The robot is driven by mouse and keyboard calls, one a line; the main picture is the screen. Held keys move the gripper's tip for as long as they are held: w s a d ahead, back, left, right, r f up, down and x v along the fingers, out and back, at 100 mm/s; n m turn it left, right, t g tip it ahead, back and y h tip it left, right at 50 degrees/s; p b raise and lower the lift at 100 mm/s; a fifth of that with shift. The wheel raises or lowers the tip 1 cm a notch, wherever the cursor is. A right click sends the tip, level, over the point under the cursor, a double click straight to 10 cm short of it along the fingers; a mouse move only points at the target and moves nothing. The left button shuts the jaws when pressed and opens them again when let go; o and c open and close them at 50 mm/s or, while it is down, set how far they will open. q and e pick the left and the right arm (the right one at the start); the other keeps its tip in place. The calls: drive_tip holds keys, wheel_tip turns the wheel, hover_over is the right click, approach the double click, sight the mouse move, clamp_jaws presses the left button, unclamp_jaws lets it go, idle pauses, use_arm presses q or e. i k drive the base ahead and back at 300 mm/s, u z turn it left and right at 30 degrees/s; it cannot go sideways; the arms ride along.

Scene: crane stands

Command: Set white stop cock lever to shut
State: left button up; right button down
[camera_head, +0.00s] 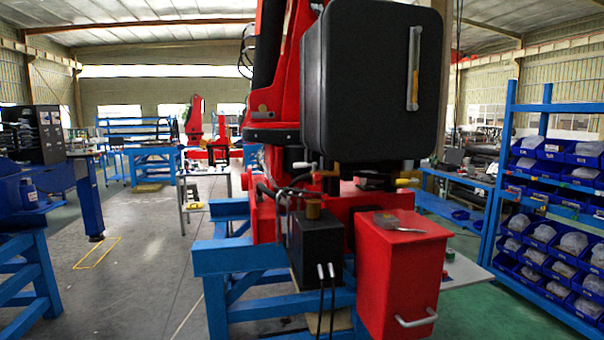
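A small pale lever (303,165), which looks like the white stop cock lever, sticks out to the left just under the big black tank (370,85) of the red crane (280,130). It lies about level, beside a brass-coloured fitting (328,174). It is too small for me to tell whether the valve is open or shut. A yellow lever (407,182) sticks out to the right under the same tank. Neither of my grippers is in view.
Below the levers stand a black box (316,248) with two cables and a red box (402,275) with a grey piece on top. A blue stand (225,258) carries the crane. Blue bin shelves (560,215) stand at right. Grey floor (140,270) is clear at left.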

sight(315, 164)
drive_tip(key=u, duration=0.9)
drive_tip(key=i, duration=0.85)
drive_tip(key=z, duration=0.35)
